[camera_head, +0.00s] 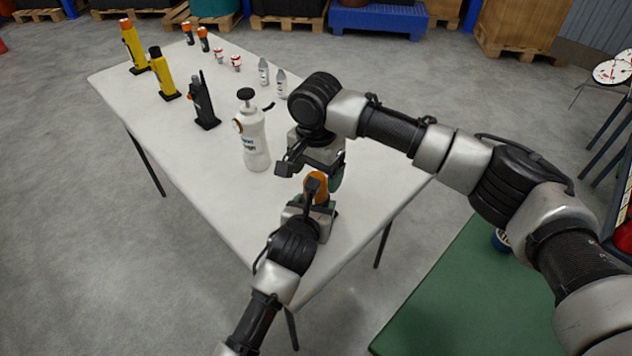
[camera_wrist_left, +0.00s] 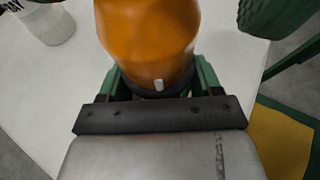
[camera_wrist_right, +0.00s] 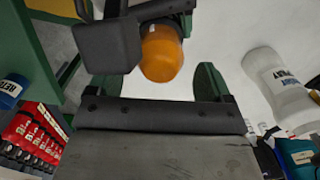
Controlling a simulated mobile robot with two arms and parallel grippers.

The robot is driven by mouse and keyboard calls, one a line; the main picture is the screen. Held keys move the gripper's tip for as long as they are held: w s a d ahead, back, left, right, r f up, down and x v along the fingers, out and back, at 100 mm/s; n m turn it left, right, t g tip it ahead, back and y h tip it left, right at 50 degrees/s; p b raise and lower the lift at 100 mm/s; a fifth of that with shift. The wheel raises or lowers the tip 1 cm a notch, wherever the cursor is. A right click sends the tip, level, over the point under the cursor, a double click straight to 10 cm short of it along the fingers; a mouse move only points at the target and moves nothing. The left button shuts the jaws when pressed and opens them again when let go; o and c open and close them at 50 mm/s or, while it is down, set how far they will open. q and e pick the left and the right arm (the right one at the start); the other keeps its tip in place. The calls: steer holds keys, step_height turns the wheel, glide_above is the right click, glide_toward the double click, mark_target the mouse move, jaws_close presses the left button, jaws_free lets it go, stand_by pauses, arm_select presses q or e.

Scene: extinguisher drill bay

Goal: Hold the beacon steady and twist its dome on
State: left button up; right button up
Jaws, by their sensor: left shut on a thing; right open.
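The beacon has an orange dome (camera_head: 316,186) above a dark base. In the left wrist view the dome (camera_wrist_left: 150,38) rises from a dark ring (camera_wrist_left: 158,88) and has a small pale peg low on its side. My left gripper (camera_head: 308,208) is shut on the beacon's dark lower part, near the table's front corner. My right gripper (camera_head: 313,165) is open and empty just above the dome. In the right wrist view the dome (camera_wrist_right: 162,54) lies between and beyond the open green fingers. Whether the dome is locked on the base, I cannot tell.
A white pump bottle (camera_head: 253,135) stands left of the grippers on the white table (camera_head: 225,185). Beyond it are a black upright device (camera_head: 204,108), yellow cylinders (camera_head: 162,75), small grey bottles (camera_head: 281,84) and orange-topped items (camera_head: 203,38). A green surface (camera_head: 455,300) lies at right.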

mark_target(316, 175)
steer(key=shift+f, duration=1.75)
steer(key=c, duration=0.9)
